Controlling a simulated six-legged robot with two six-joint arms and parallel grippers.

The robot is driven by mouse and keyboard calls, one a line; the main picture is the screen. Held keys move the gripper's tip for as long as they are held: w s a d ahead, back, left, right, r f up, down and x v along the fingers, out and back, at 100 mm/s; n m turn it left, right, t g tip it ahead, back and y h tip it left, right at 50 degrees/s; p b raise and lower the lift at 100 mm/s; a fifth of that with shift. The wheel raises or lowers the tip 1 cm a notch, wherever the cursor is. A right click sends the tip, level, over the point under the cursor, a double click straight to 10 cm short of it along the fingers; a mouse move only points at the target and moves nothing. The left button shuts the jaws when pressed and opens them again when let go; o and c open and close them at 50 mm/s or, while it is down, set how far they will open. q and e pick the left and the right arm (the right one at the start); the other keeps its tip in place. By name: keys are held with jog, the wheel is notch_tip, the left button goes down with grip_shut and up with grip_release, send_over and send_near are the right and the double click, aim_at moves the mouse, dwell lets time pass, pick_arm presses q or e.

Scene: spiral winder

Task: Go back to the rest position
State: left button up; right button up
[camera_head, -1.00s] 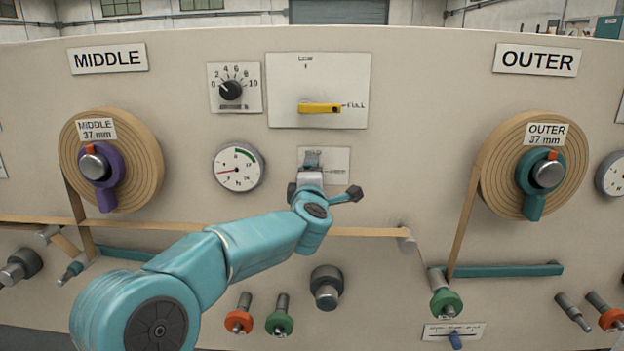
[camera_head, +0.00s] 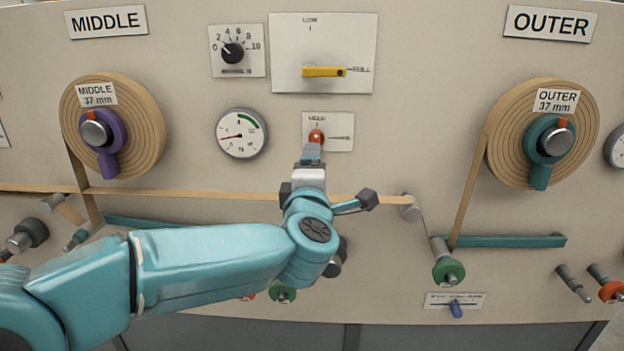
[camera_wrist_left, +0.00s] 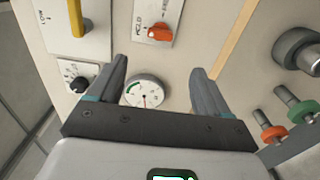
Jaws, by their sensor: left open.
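My left arm comes in from the left in the head view, with its gripper (camera_head: 312,150) in front of the panel. In that view its tip overlaps the lower edge of the small hold plate (camera_head: 342,145), just below the red switch knob (camera_head: 316,136). In the left wrist view the two fingers of the left gripper (camera_wrist_left: 159,66) are spread with nothing between them. The red knob (camera_wrist_left: 160,33) stands clear of both fingers there, beyond them. My right gripper is not in view.
The panel carries a yellow lever (camera_head: 323,72), a black dial (camera_head: 233,52) and a round gauge (camera_head: 241,134). A middle roll (camera_head: 145,130) and an outer roll (camera_head: 500,150) flank the arm. A tan strip (camera_head: 180,195) runs behind the arm. Pegs stick out below.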

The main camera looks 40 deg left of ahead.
pick_arm(q)
jog(key=shift+v, duration=0.85)
